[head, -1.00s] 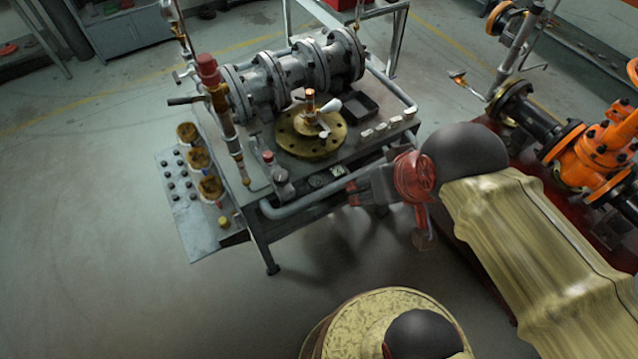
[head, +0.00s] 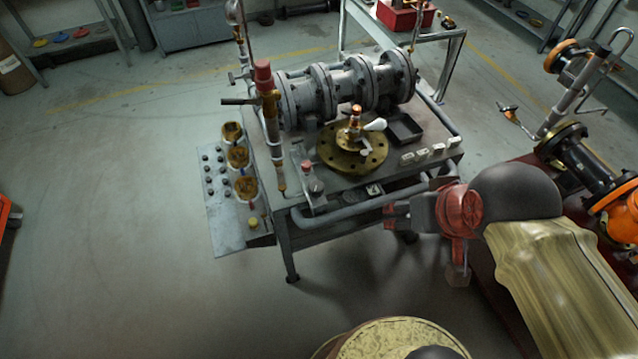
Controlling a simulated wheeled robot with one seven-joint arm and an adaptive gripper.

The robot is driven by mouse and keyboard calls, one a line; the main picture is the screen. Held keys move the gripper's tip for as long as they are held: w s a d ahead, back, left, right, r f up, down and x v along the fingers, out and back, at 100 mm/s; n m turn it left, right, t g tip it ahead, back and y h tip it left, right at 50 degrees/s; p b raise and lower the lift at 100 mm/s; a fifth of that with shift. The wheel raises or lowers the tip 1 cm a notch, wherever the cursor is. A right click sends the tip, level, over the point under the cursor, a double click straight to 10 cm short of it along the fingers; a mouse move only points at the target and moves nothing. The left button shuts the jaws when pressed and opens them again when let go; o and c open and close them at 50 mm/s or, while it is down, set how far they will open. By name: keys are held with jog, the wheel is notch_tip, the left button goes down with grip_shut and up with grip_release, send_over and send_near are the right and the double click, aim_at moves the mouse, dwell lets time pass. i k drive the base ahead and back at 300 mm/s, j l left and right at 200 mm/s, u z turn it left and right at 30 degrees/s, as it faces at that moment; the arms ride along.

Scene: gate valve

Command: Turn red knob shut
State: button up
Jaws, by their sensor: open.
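Several red parts are on the workbench (head: 300,214); I cannot tell for sure which is the red knob. A large red cap (head: 263,74) tops the upright brass and steel pipe at the bench's left. A small red knob (head: 307,166) sits on a grey fitting at the front edge. A copper-red tip (head: 356,111) tops the valve stem, which has a white handle, on the round brass flange (head: 375,163). My gripper (head: 391,214) is open and empty at the bench's front right, apart from all three red parts. Its fingertips are small and partly unclear.
A grey flanged pipe (head: 345,88) lies across the back of the bench. A black tray (head: 405,128) and white blocks (head: 424,153) are at the right. A grey tube (head: 345,211) runs along the front edge. Orange machinery (head: 618,215) stands at far right. The floor at front left is clear.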

aim_at(306, 165)
jog(key=i+l+u, duration=0.1)
jog(key=i+l, duration=0.45)
jog(key=i, duration=0.2)
